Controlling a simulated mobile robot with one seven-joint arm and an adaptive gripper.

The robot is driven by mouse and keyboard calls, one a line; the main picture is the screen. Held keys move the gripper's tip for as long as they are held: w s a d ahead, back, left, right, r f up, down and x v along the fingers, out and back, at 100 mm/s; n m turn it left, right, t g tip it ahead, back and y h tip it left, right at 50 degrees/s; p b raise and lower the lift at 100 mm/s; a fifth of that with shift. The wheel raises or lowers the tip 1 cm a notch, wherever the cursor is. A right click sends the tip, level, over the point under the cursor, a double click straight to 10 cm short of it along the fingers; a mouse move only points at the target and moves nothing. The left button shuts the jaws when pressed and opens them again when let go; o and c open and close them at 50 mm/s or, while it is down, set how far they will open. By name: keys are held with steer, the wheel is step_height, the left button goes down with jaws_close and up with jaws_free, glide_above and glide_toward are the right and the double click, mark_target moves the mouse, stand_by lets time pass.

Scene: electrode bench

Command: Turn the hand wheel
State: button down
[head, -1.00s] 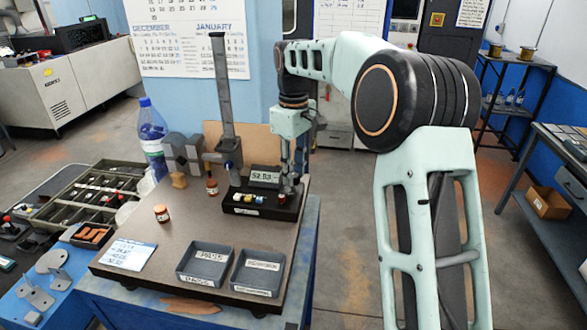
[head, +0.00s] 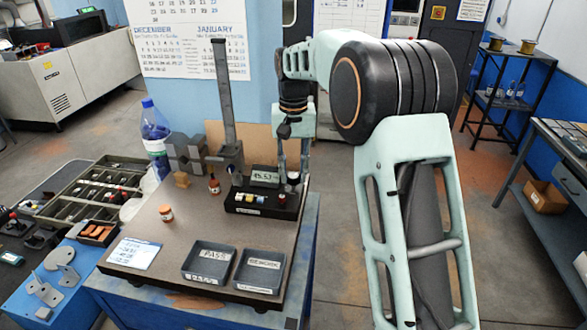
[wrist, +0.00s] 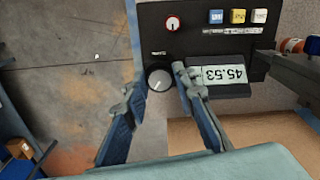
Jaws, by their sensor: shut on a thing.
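The hand wheel (wrist: 159,78) is a dark round knob with a pale face, on the black control box beside its display. In the wrist view my gripper (wrist: 158,77) has one finger on each side of the knob and is shut on it. In the head view my gripper (head: 292,172) reaches down to the back right of the control box (head: 258,207); the knob is small there and partly hidden by the fingers. The display (head: 265,177) reads about 45.53; it shows upside down in the wrist view (wrist: 224,75).
An upright post (head: 225,95) stands left of the box. Floor right of the bench is open.

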mark_target(294, 175)
steer(key=m, duration=0.6)
steer(key=shift+r+p, duration=0.1)
steer(key=shift+p, duration=0.3)
steer(key=m, duration=0.6)
steer(key=shift+w+m, duration=0.1)
steer(key=shift+m, duration=0.2)
steer(key=c, duration=1.6)
jaws_free()
step_height(294, 175, up, 12)
steer(key=shift+d, duration=0.1)
